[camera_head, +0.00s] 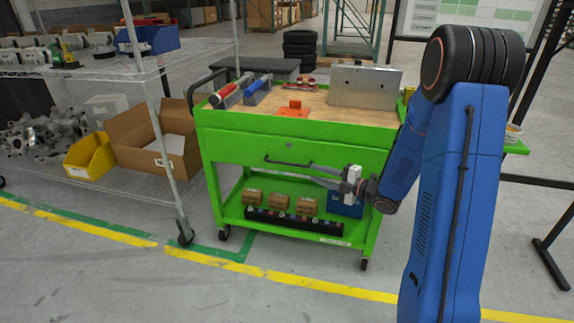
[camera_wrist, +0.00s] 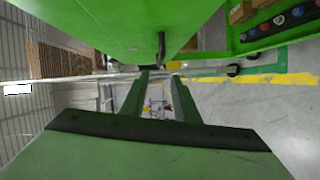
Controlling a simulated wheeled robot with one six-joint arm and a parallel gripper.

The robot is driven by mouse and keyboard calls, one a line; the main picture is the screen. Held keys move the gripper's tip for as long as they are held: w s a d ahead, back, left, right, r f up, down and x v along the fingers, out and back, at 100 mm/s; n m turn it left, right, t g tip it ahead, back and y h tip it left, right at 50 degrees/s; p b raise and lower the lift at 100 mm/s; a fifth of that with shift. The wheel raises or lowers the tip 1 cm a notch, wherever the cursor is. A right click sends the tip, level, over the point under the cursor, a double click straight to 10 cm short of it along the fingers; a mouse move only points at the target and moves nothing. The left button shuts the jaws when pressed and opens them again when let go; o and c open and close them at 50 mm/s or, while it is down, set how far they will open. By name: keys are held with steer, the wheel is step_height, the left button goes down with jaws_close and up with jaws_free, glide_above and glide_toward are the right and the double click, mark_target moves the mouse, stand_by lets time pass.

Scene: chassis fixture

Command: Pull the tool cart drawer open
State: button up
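The green tool cart (camera_head: 207,165) stands in the middle of the head view. Its drawer front (camera_head: 235,150) looks flush with the cart body. A dark bar handle (camera_head: 285,161) runs across the drawer front; in the wrist view the handle (camera_wrist: 161,48) shows end-on just beyond my fingertips. My gripper (camera_head: 314,177) points left from the blue arm, at the right half of the handle and slightly below it in the head view. In the wrist view my gripper (camera_wrist: 160,75) has its fingers apart with a gap between them. I see no contact with the handle.
The cart top holds a metal box (camera_head: 365,87), an orange part (camera_head: 293,108) and red and blue tools. Cardboard boxes (camera_head: 279,201) sit on its lower shelf. A wire rack (camera_head: 160,110) with bins stands at left. The floor in front is clear.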

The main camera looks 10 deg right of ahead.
mark_target(287, 164)
steer(key=x, duration=1.4)
steer(key=shift+f, duration=0.1)
jaws_close()
